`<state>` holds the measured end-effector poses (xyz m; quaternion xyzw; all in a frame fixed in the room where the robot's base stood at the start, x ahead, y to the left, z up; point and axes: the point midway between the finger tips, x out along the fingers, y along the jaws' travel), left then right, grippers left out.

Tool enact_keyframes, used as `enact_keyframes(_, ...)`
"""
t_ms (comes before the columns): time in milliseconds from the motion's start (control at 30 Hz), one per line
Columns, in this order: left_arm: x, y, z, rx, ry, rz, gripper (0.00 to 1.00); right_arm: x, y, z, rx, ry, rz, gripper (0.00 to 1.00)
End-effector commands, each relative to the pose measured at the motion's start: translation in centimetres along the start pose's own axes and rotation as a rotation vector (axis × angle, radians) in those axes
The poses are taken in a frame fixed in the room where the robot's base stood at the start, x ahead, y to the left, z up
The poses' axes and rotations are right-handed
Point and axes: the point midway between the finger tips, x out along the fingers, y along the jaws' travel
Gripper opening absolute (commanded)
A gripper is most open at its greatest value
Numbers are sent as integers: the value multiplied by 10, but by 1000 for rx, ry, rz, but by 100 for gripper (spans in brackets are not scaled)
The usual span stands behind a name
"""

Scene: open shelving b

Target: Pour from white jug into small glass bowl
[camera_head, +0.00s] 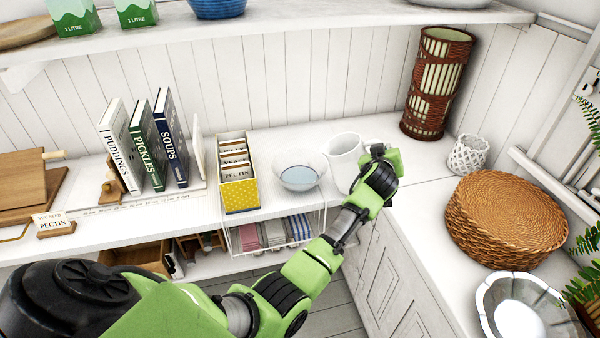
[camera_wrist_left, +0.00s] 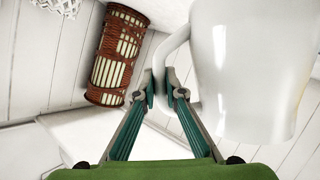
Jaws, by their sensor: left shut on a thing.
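The white jug (camera_head: 343,147) stands about upright just right of the small glass bowl (camera_head: 299,184) in the head view. I cannot tell whether its base touches the counter. My left gripper (camera_wrist_left: 164,88) is shut on the jug's handle in the left wrist view, where the white jug body (camera_wrist_left: 250,70) fills the right side. In the head view my left wrist is right of the jug and hides part of it; the fingertips are hard to see there. My right gripper is not in view.
A yellow card box (camera_head: 240,194) stands left of the bowl, with books (camera_head: 147,147) further left. A wire rack with folded cloths (camera_head: 272,235) is below. A wicker cylinder (camera_head: 436,85), a white woven holder (camera_head: 467,155) and a wicker basket (camera_head: 505,220) stand right.

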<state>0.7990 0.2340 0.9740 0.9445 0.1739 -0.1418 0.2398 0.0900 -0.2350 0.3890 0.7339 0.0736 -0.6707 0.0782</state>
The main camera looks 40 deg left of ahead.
Motion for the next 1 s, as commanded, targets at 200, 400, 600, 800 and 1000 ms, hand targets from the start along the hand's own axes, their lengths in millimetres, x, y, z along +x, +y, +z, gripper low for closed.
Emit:
enact_keyframes(200, 11, 5, 25, 105, 8, -35, 0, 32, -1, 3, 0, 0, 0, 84)
enact_keyframes(400, 19, 8, 44, 224, 10, -84, 0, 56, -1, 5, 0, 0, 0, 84)
enact_keyframes(600, 26, 6, 59, 322, 11, -127, 0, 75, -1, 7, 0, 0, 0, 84)
enact_keyframes(800, 29, 7, 66, 380, 11, -151, 0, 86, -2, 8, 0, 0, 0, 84)
enact_keyframes(1000, 28, 8, 65, 400, 11, -161, 0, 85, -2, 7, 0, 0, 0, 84)
